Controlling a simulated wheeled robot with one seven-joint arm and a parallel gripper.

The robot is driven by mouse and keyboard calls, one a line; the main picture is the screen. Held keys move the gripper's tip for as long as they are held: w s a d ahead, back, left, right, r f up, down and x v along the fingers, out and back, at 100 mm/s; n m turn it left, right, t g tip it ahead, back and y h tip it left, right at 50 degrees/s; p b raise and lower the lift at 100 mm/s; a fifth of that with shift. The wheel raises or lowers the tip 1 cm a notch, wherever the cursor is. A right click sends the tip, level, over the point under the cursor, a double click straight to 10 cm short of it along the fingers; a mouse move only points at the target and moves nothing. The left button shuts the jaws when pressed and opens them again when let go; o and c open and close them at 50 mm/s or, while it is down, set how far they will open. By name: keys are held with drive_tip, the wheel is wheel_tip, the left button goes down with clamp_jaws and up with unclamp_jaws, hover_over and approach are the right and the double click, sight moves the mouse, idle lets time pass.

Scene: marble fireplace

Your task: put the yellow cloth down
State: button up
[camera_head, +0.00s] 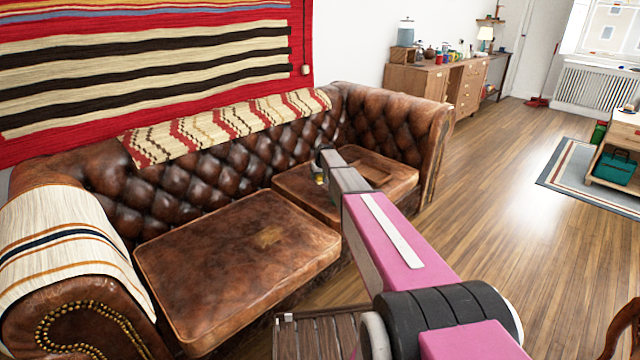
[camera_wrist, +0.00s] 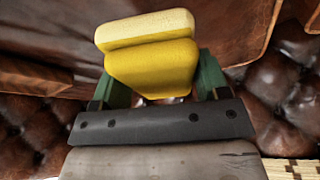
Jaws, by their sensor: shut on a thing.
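The yellow cloth (camera_wrist: 152,66) shows in the wrist view as a thick folded block, paler along its top edge. My gripper (camera_wrist: 155,85) is shut on it, with a green finger on each side. Brown leather of the sofa lies behind and around the cloth in that view; I cannot tell whether the cloth touches it. In the head view my arm reaches over the brown leather sofa (camera_head: 240,255), and my gripper (camera_head: 322,172) is above the seat near the backrest. Only a small bit of yellow shows there; the arm hides most of the cloth.
The left seat cushion is bare. A striped throw (camera_head: 225,125) lies over the backrest and a cream throw (camera_head: 70,245) over the left armrest. A slatted wooden table (camera_head: 300,338) stands in front. A wooden sideboard (camera_head: 440,82) holds jars.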

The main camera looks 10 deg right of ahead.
sight(320, 187)
drive_tip(key=shift+d+f, duration=0.15)
drive_tip(key=shift+f, duration=1.95)
drive_tip(key=shift+f, duration=0.15)
drive_tip(key=o, duration=0.8)
drive_tip(key=v, duration=1.2)
drive_tip(key=s+m+g, duration=0.1)
drive_tip(key=s, duration=1.6)
drive_tip(key=s+a+f+m+g, duration=0.1)
drive_tip(key=s+g, duration=0.1)
drive_tip(key=s, duration=1.6)
drive_tip(key=s+g+h, duration=0.1)
drive_tip(key=s, duration=1.6)
drive_tip(key=shift+s+a+f+m, duration=0.15)
drive_tip(key=shift+s+f+m, duration=0.15)
drive_tip(key=shift+m, duration=0.1)
